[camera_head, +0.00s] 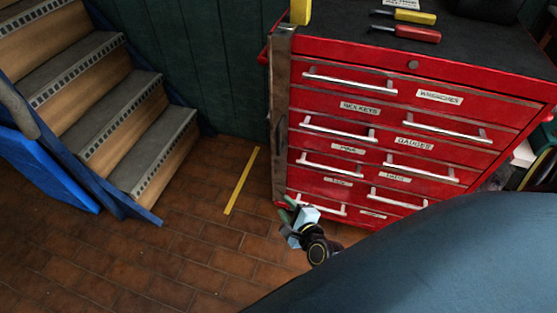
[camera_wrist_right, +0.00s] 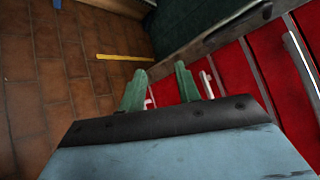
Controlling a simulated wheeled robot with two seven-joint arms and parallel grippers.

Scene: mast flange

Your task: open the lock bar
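The lock bar (camera_head: 279,115) is a worn brown-grey upright strip along the left edge of the red tool cabinet's front (camera_head: 345,87). It stands upright against the cabinet, with a yellow piece (camera_head: 300,12) at its top. My right gripper (camera_head: 287,212) is low, near the bar's bottom end. In the right wrist view its two green fingers (camera_wrist_right: 160,70) are apart, with nothing seen held. The bar (camera_wrist_right: 215,38) runs beyond the fingers there; I cannot tell whether they touch it. My left gripper is not in view.
Several drawers have silver handles (camera_head: 350,82) sticking out. Wooden stairs (camera_head: 110,110) stand at the left. The brick-tiled floor (camera_head: 205,220) between stairs and cabinet is clear, except for a flat yellow strip (camera_head: 242,180).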

